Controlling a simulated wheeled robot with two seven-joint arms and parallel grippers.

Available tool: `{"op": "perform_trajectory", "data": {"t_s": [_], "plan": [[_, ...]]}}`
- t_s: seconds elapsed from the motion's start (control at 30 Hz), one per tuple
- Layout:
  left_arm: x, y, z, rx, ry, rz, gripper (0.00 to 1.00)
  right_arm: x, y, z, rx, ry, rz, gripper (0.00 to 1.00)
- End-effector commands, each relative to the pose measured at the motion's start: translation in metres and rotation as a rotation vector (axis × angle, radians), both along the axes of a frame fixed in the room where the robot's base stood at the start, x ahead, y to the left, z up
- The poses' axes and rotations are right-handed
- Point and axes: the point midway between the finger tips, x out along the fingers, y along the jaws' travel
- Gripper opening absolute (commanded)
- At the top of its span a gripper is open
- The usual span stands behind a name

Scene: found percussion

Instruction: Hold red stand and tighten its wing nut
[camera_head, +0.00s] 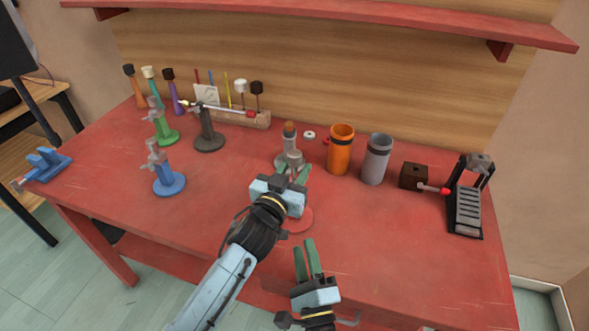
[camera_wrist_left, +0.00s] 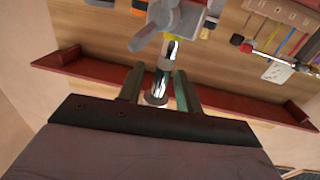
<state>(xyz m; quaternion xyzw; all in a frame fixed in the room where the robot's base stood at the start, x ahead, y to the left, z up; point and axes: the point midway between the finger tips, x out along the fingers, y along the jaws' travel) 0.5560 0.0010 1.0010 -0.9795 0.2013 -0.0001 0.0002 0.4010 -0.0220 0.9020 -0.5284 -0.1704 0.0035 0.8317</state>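The red stand's round base (camera_head: 301,222) shows on the red bench, partly behind my left gripper. Its post is mostly hidden in the head view. A grey wing-nut clamp (camera_head: 295,157) shows just above my left fingertips; its lobes show in the left wrist view (camera_wrist_left: 158,22). My left gripper (camera_head: 292,174) is at the stand. In the wrist view its fingers (camera_wrist_left: 158,88) stand either side of the shiny post (camera_wrist_left: 165,68), with a gap on the left side, so it looks open around it.
Behind stand a bottle-like item with a brown top (camera_head: 289,135), an orange cup (camera_head: 341,150) and a grey cup (camera_head: 376,160). Blue (camera_head: 169,184), green (camera_head: 165,134) and dark (camera_head: 209,141) stands are left. A brown box (camera_head: 413,176) is right. The bench's front right is clear.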

Motion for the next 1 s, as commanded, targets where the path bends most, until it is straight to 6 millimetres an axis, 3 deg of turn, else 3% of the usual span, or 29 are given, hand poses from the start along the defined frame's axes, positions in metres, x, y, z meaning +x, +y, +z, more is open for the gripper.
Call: {"op": "perform_trajectory", "data": {"t_s": [0.33,0.6,1.0], "plan": [[0.0028,-0.0011,-0.0001,-0.001,0.000,0.000,0.35,-0.0001,0.0000,0.0000,0.000,0.000,0.000,0.36],[0.0027,-0.0009,-0.0002,0.000,0.000,0.000,0.00,-0.0001,0.0000,0.0000,0.000,0.000,0.000,0.36],[0.0025,-0.0010,-0.0003,0.000,0.000,0.000,0.00,0.0000,0.0000,0.0000,0.000,0.000,0.000,0.36]]}}
